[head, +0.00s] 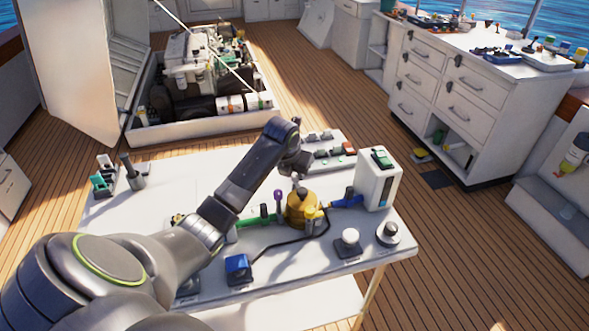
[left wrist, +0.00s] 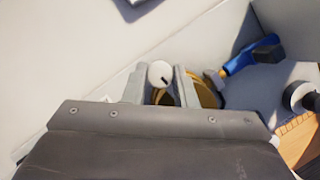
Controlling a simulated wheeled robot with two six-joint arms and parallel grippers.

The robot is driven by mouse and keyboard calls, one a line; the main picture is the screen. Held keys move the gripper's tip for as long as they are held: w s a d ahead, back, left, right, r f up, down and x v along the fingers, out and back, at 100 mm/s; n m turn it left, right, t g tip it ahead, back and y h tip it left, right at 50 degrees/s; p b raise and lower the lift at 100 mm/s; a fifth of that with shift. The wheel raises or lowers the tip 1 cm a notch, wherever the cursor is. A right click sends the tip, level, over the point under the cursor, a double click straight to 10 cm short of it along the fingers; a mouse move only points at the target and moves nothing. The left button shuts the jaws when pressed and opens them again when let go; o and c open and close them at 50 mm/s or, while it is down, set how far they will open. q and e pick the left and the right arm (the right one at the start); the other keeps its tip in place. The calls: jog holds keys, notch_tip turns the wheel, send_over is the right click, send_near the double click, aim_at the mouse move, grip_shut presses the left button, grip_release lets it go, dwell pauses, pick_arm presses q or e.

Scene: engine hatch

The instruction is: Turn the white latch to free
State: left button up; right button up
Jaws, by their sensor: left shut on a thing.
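A small round white piece (left wrist: 160,72) with a dark mark, which looks like the white latch, shows in the left wrist view between my fingers. My left gripper (left wrist: 161,88) is shut on it, one finger on each side. A brass body (left wrist: 203,92) shows partly behind the right finger. In the head view the left gripper (head: 297,172) points down just above the brass body (head: 301,212) on the white table. The latch is too small and covered there to tell its angle. My right gripper is not in view.
The white bench (head: 180,160) holds a blue-handled part (head: 346,201), a white box (head: 377,182), a white ball knob (head: 349,237), a grey dial (head: 389,233) and a blue block (head: 237,265) with a black cable. The open engine hatch (head: 205,75) lies behind.

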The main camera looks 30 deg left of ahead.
pick_arm(q)
jog(key=n+y+p, duration=0.1)
jog(key=n+p, duration=0.1)
jog(key=p, duration=0.1)
jog(key=n+g+y+p, duration=0.1)
jog(key=n+p, duration=0.4)
jog(key=p, duration=0.1)
jog(key=shift+w+d+r+n+g+y+p, duration=0.2)
jog(key=shift+r+n+g+y+p, duration=0.1)
jog(key=shift+r+n+g+y, duration=0.1)
jog(key=shift+f+n+p, duration=0.1)
jog(key=shift+n+p, duration=0.6)
jog(key=shift+n, duration=0.2)
jog(key=n+g+p, duration=0.1)
jog(key=n, duration=0.1)
jog(key=shift+w+f+n+y, duration=0.1)
jog(key=shift+n+y, duration=0.3)
jog(key=shift+w+n+g+p, duration=0.1)
jog(key=shift+n+g+p, duration=0.2)
jog(key=shift+n+g, duration=0.35)
jog(key=shift+f+n+g, duration=0.1)
jog(key=shift+n+g, duration=0.25)
jog(key=shift+n, duration=1)
jog(key=o, duration=1)
jog(key=shift+f, duration=0.1)
